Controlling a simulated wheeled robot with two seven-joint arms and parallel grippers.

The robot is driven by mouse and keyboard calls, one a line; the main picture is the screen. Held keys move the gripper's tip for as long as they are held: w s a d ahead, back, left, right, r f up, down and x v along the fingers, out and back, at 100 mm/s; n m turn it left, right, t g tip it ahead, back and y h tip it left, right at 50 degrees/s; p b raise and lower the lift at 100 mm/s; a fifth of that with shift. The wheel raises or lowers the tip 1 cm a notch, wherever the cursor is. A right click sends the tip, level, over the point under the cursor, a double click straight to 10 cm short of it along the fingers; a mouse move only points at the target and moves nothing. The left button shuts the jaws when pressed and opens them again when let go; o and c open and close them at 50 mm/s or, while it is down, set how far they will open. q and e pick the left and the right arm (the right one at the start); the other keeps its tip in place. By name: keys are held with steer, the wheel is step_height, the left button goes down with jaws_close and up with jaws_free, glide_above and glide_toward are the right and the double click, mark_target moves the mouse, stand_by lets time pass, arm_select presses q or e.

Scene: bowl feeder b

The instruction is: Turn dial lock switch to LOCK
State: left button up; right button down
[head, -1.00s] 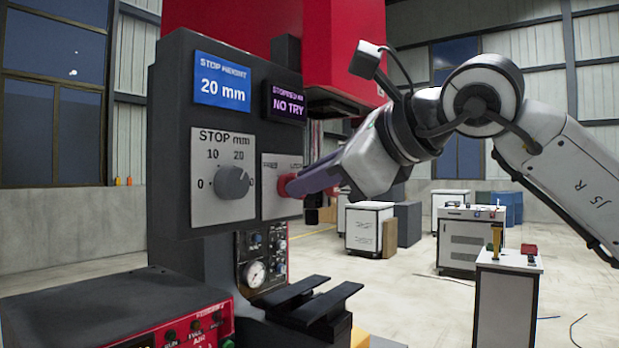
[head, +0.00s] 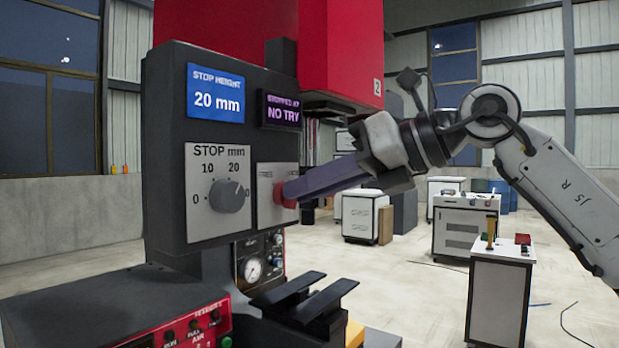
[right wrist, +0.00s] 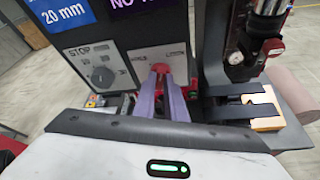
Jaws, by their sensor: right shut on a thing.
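The red dial lock switch (head: 288,194) sits on a pale plate (head: 266,211) with FREE at its left and a partly covered label at its right. It also shows in the right wrist view (right wrist: 161,69). My right gripper (head: 297,190) reaches it from the right, with its long purple-grey fingers shut on the red knob. In the right wrist view both fingers (right wrist: 163,84) run up to the knob, one at each side. The knob's exact pointing direction is hidden by the fingers. My left gripper is not in view.
Left of the lock plate is the grey STOP mm dial (head: 227,196). Above are a blue display (head: 215,93) reading 20 mm and a purple display (head: 281,111) reading NO TRY. A gauge panel (head: 259,262) and black forked plates (head: 305,298) lie below. A red-fronted box (head: 180,328) stands at lower left.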

steer(key=m+y, duration=0.1)
steer(key=m+g+p, duration=0.1)
steer(key=m, duration=0.1)
steer(key=shift+w+f+y, duration=0.15)
steer(key=shift+f+y, duration=0.05)
steer(key=shift+y, duration=0.2)
steer(key=shift+m+g, duration=0.3)
steer(key=shift+m, duration=0.1)
steer(key=c, duration=1.8)
jaws_free()
steer(key=shift+f, duration=0.1)
steer(key=shift+w, duration=0.15)
